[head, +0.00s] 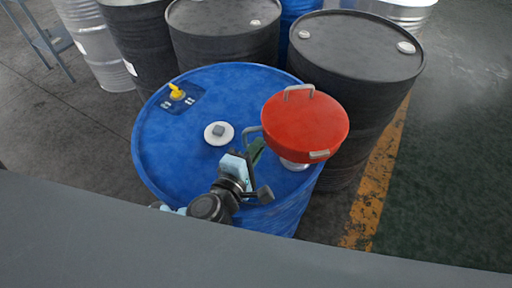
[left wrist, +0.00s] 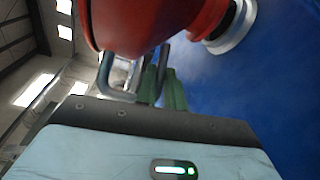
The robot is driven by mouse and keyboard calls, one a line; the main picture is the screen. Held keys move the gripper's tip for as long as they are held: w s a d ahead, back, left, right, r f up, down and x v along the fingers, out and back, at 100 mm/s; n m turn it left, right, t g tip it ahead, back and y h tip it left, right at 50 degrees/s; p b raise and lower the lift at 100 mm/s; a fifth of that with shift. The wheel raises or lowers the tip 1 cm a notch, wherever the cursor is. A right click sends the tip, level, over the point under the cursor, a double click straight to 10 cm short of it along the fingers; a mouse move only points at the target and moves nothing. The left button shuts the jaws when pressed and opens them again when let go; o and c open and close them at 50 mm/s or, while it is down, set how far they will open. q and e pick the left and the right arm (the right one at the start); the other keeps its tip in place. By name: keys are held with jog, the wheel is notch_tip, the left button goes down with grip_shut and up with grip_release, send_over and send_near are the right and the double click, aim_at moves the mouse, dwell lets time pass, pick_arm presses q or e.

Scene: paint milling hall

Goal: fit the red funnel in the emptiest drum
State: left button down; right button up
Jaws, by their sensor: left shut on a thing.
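The red funnel (head: 304,125), round with grey handles, is over the right part of the blue drum's top (head: 190,140). A white collar (head: 292,165) shows under it, and the left wrist view shows the funnel's red lower end (left wrist: 207,20) at this white ring (left wrist: 236,28) near the blue surface. I cannot tell whether it is fully seated. My left gripper (head: 257,150) is shut on the funnel's near-left handle (left wrist: 104,77), its green fingers (left wrist: 165,90) around the grey bar. My right gripper is not in view.
The blue drum carries a white cap (head: 219,133) and a yellow fitting (head: 177,92) on a dark panel. Black drums (head: 357,45) (head: 224,30) stand close behind. A yellow floor line (head: 378,185) runs at right, with clear green floor (head: 450,170) beyond.

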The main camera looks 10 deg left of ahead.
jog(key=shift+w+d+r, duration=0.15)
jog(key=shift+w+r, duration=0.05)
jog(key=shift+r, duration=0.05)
